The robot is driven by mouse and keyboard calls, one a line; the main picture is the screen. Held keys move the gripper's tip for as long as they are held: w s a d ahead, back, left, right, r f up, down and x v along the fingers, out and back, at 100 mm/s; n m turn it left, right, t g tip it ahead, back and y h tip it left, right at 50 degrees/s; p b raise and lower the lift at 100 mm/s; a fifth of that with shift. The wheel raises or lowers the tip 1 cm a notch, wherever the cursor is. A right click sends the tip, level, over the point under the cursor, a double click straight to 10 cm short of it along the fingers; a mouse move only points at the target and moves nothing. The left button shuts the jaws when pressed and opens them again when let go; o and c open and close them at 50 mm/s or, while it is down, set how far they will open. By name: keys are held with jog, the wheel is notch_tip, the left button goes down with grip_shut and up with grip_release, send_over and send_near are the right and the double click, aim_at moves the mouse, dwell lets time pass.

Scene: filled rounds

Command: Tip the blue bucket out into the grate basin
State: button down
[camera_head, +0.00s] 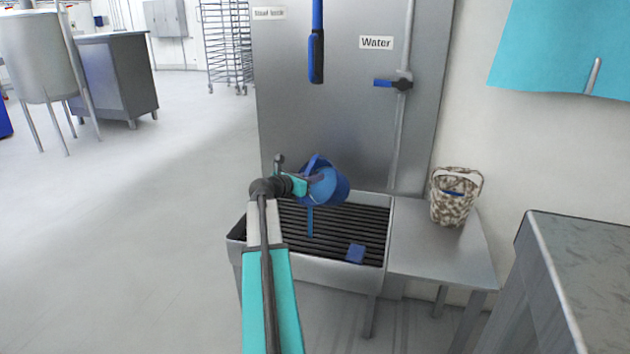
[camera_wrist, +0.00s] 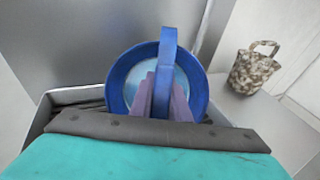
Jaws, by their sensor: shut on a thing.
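The blue bucket (camera_head: 340,188) hangs in the air over the left part of the grate basin (camera_head: 325,270). It is tilted, its mouth turned toward the lower left, with pale blue liquid showing inside. My gripper (camera_head: 313,179) is shut on the bucket's handle. In the wrist view, the purple fingers of my gripper (camera_wrist: 163,95) close on the upright blue handle, and the bucket (camera_wrist: 118,85) shows round behind them. A narrow blue strip (camera_head: 310,222) shows below the bucket; I cannot tell whether it is liquid or a solid thing.
A small blue block (camera_head: 356,253) lies on the grate's right part. A speckled bucket (camera_head: 452,203) stands on the steel side table (camera_head: 440,250) to the right. A blue-handled water tap (camera_head: 393,84) and a hanging blue tool (camera_head: 316,55) are on the steel panel behind.

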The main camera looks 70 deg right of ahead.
jog(key=shift+w+a+f+g+h+b, duration=0.15)
jog(key=shift+a+f+h+b, duration=0.2)
jog(key=shift+b, duration=1.7)
jog(key=shift+w+a+f+g+h+b, duration=0.15)
jog(key=shift+a+h+b, duration=0.3)
jog(key=shift+b, duration=1.6)
jog(key=shift+w+a+f+g+h+b, duration=0.2)
jog(key=shift+a+f+h+b, duration=0.45)
jog(key=shift+b, duration=1.75)
jog(key=shift+w+a+f+g+h+b, duration=0.15)
jog(key=shift+a+f+h+b, duration=0.45)
jog(key=shift+b, duration=1.8)
jog(key=shift+w+a+f+g+h+b, duration=0.15)
jog(key=shift+a+h+b, duration=0.45)
jog(key=shift+b, duration=1.55)
jog(key=shift+w+a+f+g+h+b, duration=0.1)
jog(key=shift+w+a+g+h+b, duration=0.2)
jog(key=shift+h+b, duration=1.25)
jog(key=shift+w+a+f+g+b, duration=0.15)
jog(key=shift+a+b, duration=0.35)
jog(key=shift+b, duration=2.3)
